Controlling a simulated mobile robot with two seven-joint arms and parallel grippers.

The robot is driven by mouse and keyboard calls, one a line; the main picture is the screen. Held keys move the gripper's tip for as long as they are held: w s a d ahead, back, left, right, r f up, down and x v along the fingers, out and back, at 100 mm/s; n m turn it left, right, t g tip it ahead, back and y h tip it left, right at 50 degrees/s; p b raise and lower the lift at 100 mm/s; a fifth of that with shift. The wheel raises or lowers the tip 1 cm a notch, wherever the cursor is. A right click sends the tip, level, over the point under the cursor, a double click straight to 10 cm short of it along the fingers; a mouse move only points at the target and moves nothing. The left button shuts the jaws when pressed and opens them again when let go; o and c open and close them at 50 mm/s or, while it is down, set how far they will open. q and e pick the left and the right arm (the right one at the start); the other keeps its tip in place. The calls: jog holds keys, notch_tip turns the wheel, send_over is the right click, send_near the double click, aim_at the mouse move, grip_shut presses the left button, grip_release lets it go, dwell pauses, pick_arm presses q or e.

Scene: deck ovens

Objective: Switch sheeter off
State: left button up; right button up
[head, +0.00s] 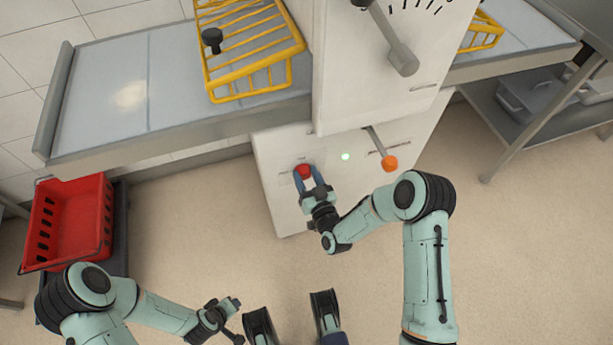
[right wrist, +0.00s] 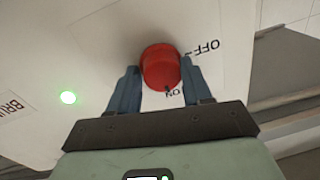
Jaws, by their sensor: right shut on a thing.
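The sheeter (head: 270,200) is a white machine with belt tables on both sides. A red round switch knob (head: 304,171) sits on its lower front panel; in the right wrist view the knob (right wrist: 160,68) has printed OFF and ON labels beside it. A small dark mark on the knob's rim is near ON. A green lamp (head: 345,156) is lit on the panel; it also glows in the right wrist view (right wrist: 68,97). My right gripper (head: 309,180) is shut on the knob, a blue finger on each side. My left gripper (head: 238,320) is low, empty and open, away from the sheeter.
An orange-tipped lever (head: 389,163) sticks out right of the lamp, close to my right arm. A grey-handled lever (head: 403,60) is above. Yellow wire guards (head: 262,70) stand over the belt. A red crate (head: 70,225) is at the left. The floor in front is clear.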

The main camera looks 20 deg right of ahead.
jog(key=shift+a+r+n, duration=0.1)
jog(key=shift+a+n, duration=0.1)
jog(key=shift+n, duration=0.2)
jog(key=n, duration=0.3)
jog(key=shift+a+n+g, duration=0.15)
jog(key=shift+n+g, duration=0.15)
jog(key=shift+n, duration=0.1)
jog(key=n, duration=0.5)
jog(key=shift+s+a+p, duration=0.1)
jog(key=shift+a+p, duration=0.05)
jog(key=shift+p, duration=0.15)
jog(key=n, duration=0.3)
jog(key=shift+a+n, duration=0.1)
jog(key=shift+n, duration=0.2)
pick_arm(q)
jog(key=shift+s+d+r+g+p, duration=0.15)
jog(key=shift+s+d+r+p, duration=0.1)
jog(key=shift+s+d+r, duration=0.25)
jog(key=shift+s+d+r+g+p, duration=0.15)
jog(key=shift+s+r+p, duration=0.15)
jog(key=shift+s, duration=0.35)
pick_arm(e)
jog(key=n, duration=0.2)
jog(key=n+h, duration=0.1)
jog(key=shift+f+n, duration=0.25)
jog(key=shift+n, duration=0.15)
pick_arm(q)
jog(key=shift+s+h, duration=0.1)
jog(key=shift+h, duration=0.2)
